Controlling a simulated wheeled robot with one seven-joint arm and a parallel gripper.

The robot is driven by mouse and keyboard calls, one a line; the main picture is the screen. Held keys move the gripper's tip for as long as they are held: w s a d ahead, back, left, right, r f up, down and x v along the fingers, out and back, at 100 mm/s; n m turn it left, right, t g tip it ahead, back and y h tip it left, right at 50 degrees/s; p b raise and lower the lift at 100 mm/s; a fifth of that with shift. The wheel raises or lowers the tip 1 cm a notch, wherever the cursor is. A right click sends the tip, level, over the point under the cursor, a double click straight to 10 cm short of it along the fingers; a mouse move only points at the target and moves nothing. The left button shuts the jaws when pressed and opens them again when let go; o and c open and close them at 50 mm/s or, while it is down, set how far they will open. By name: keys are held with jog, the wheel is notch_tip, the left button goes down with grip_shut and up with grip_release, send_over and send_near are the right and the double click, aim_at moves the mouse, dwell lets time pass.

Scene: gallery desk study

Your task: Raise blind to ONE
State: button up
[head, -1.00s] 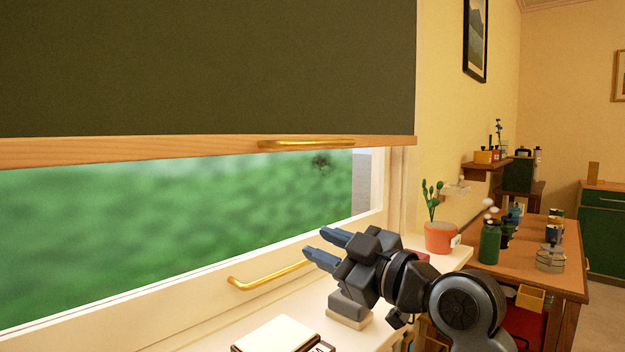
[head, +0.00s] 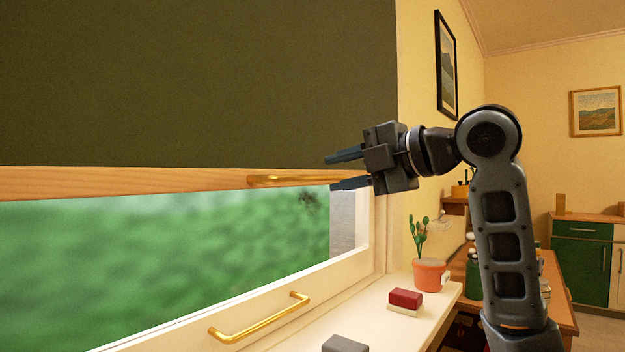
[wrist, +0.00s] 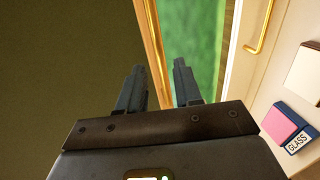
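The dark green blind (head: 200,80) hangs over the upper part of the window, with a wooden bottom rail (head: 120,182). A brass handle (head: 290,180) runs along the rail's right part. My gripper (head: 346,171) is open at the right end of this handle, one finger above its level and one below. In the wrist view the fingers (wrist: 158,82) stand apart, with the wooden rail (wrist: 155,50) passing between them. I cannot tell whether either finger touches the handle. No "ONE" mark is readable.
A second brass handle (head: 260,320) is on the lower window frame. The white sill (head: 400,318) holds a red-topped block (head: 405,299), a grey block (head: 345,344) and a potted cactus (head: 430,272). A framed picture (head: 446,65) hangs on the wall to the right.

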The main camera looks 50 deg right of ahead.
aim_at(317, 178)
jog(key=x, duration=0.6)
grip_shut()
dwell(0.5)
